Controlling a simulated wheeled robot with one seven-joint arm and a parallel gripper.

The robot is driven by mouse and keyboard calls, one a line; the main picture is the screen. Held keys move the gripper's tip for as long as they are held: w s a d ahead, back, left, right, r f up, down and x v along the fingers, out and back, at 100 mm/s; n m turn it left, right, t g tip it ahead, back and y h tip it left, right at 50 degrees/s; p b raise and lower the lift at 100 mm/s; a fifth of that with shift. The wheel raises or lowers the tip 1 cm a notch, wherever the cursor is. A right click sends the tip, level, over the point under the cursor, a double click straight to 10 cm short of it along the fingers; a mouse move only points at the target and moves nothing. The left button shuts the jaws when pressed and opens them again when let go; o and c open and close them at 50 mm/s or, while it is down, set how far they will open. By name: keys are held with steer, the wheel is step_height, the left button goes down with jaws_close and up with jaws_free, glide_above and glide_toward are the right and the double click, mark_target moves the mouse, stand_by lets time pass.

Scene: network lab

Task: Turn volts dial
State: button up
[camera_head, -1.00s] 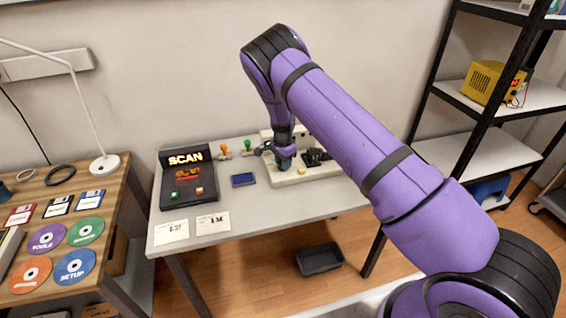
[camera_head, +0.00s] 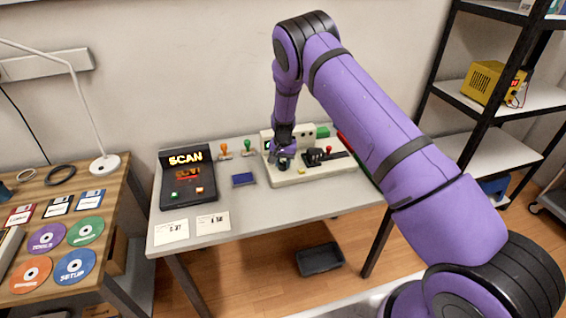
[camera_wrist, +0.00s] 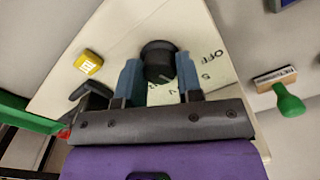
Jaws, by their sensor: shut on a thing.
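The volts dial (camera_wrist: 158,55) is a round black knob on a cream panel (camera_wrist: 110,30), with "OFF" and other marks printed beside it in the wrist view. My gripper (camera_wrist: 158,68) has its two blue fingers on either side of the knob, shut on it. In the head view my gripper (camera_head: 284,157) is at the left part of the cream device (camera_head: 315,174) on the table. The dial is mostly hidden there by the gripper.
A yellow button (camera_wrist: 88,62) and a black lever (camera_wrist: 90,92) sit on the same panel. A green-handled stamp (camera_wrist: 288,100) lies nearby. A black SCAN console (camera_head: 178,188) and a blue pad (camera_head: 243,180) stand left of the device. A shelf (camera_head: 480,155) is at the right.

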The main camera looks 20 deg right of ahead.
mark_target(283, 163)
steer(key=shift+n, duration=0.5)
steer(key=o, duration=0.9)
step_height(283, 163, up, 11)
steer(key=shift+f, duration=0.1)
stand_by(0.3)
